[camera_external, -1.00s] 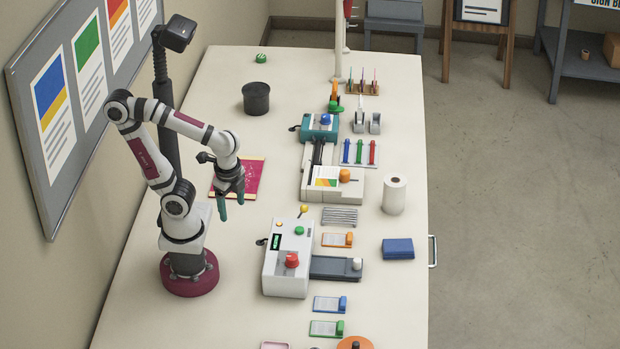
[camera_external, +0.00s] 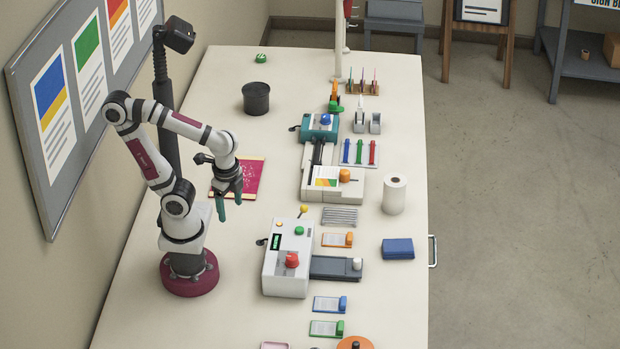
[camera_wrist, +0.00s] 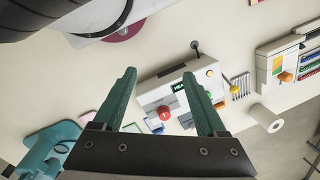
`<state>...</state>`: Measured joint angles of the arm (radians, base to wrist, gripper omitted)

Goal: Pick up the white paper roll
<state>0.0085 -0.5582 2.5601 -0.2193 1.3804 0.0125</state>
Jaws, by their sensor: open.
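The white paper roll (camera_external: 394,194) stands upright near the right edge of the table in the external view. In the wrist view the paper roll (camera_wrist: 266,117) is at the right, seen from above at a slant with its core hole showing. My gripper (camera_external: 230,203) is open and empty. It hangs above the left part of the table, left of the roll and well apart from it. In the wrist view both green fingers of my gripper (camera_wrist: 163,85) are spread, with the white machine visible beyond them.
A white machine with a red knob (camera_external: 287,262) and a laminator-like unit (camera_external: 332,186) stand between my gripper and the roll. A metal rack (camera_external: 340,216) lies left of the roll, and a blue block (camera_external: 398,249) lies in front. A black cup (camera_external: 256,98) stands farther back.

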